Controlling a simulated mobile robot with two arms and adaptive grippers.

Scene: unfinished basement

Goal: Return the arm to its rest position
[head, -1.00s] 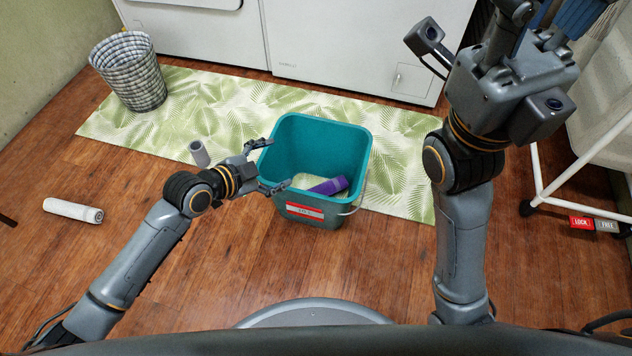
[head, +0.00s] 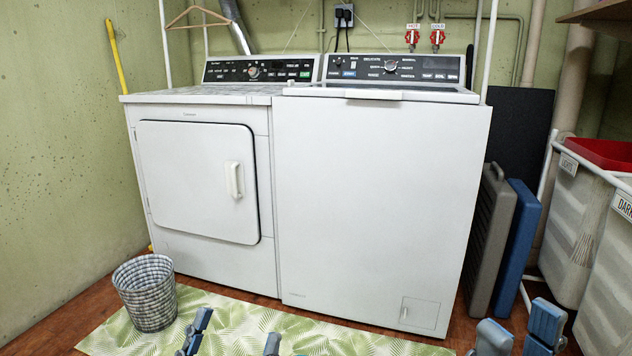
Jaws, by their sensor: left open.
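My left gripper (head: 234,336) shows at the bottom edge of the head view, left of centre. Its two grey-blue fingertips stand apart with a gap between them over the leaf-patterned mat, and nothing shows between them. The rest of the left arm is below the frame. Parts of my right gripper (head: 520,334) show at the bottom right, in front of the blue panel and the laundry hamper.
A white dryer (head: 200,180) and a white washer (head: 375,200) stand against the wall. A checkered basket (head: 147,295) is on the left, on the green leaf mat (head: 330,335). A grey panel (head: 490,240), a blue panel (head: 518,250) and hampers (head: 575,235) fill the right.

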